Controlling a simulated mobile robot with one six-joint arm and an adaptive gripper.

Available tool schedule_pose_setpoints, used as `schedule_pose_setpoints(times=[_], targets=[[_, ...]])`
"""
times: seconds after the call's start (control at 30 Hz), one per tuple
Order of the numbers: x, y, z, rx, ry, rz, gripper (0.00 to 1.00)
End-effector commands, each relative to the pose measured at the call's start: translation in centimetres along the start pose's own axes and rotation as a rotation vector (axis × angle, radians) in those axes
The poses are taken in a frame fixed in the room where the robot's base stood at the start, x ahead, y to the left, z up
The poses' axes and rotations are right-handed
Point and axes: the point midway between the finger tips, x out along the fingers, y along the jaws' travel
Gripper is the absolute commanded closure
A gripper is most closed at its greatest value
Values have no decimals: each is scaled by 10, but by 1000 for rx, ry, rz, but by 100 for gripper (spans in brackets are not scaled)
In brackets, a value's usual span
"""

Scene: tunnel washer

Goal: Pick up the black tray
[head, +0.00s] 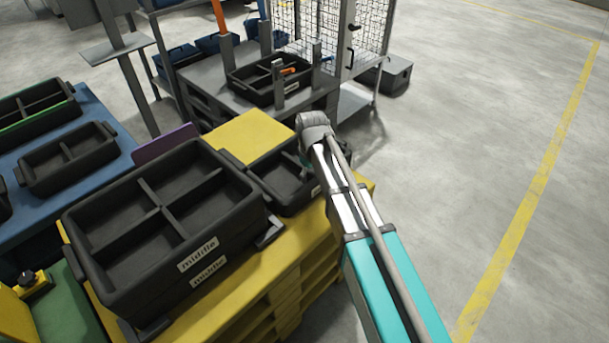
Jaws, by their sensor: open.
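Several black trays are in view, and I cannot tell which one the task means. A small black tray (277,182) sits on the yellow stand, partly hidden by my arm. A large four-compartment black tray (196,246) labelled "middle" rests on another with the same label, left of the small one. Both look empty. My arm reaches over the small tray's right end. My gripper (305,158) is open and mostly hidden behind my arm, low by that tray. I cannot tell whether it touches the tray.
A blue table (112,183) at left holds more black trays (68,158). Behind, a grey bench (203,92) carries a black tray (245,78) with upright posts around it, beside a mesh cage (310,35). The floor at right is clear, with a yellow line.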

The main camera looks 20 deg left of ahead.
Motion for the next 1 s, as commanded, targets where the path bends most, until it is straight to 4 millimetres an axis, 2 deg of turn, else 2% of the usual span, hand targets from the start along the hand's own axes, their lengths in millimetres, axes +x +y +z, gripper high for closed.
schedule_pose_setpoints(times=[0.67, 1.0], targets=[[3, 0, 0, 0, 0, 0, 37], [3, 0, 0, 1, 0, 0, 98]])
